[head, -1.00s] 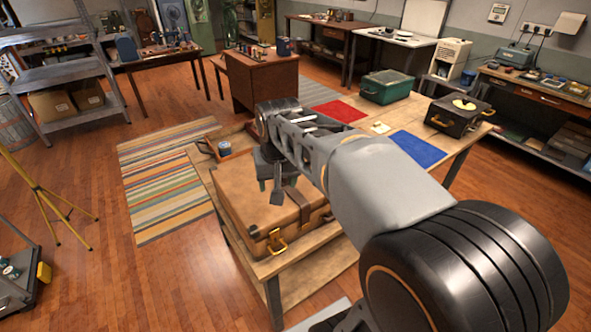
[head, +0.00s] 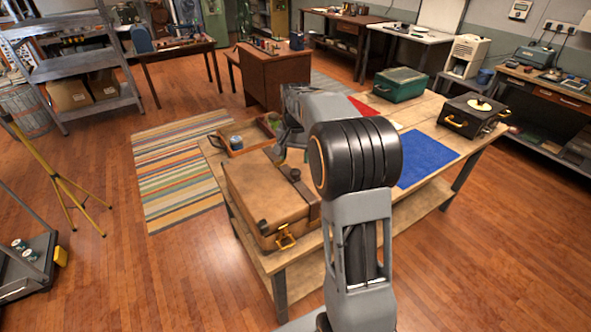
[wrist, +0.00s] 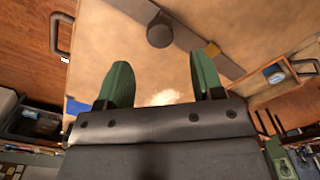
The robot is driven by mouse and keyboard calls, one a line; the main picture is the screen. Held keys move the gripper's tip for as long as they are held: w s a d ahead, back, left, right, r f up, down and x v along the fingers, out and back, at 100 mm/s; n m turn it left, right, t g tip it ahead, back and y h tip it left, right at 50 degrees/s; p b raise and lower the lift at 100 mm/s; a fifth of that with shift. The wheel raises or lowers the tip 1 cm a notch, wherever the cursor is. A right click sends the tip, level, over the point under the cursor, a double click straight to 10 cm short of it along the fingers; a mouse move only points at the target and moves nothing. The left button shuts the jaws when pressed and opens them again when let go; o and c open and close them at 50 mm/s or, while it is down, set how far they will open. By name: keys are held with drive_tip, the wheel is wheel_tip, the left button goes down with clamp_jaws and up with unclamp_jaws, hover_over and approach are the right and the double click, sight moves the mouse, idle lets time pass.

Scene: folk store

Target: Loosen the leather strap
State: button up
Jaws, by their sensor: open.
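The brown leather case (head: 262,198) lies shut on the wooden table. A dark strap (head: 306,188) crosses its lid near the right side, with a round dark knob (head: 295,175) on it. In the wrist view the tan lid (wrist: 110,45) fills the middle, and the strap (wrist: 208,48) runs diagonally with the knob (wrist: 160,33) on it. My gripper (wrist: 162,68) is open and empty, its green fingers apart. The knob shows beyond the gap between the fingertips, apart from both. In the head view my arm hides the fingers.
A wooden tray (head: 237,151) with a blue-grey roll stands behind the case; it also shows at right in the wrist view (wrist: 262,97). A blue mat (head: 428,160), a green box (head: 399,84) and a black case (head: 473,118) are farther right on the table.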

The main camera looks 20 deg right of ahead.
sight(296, 171)
drive_tip(key=shift+f, duration=3.1)
clamp_jaws()
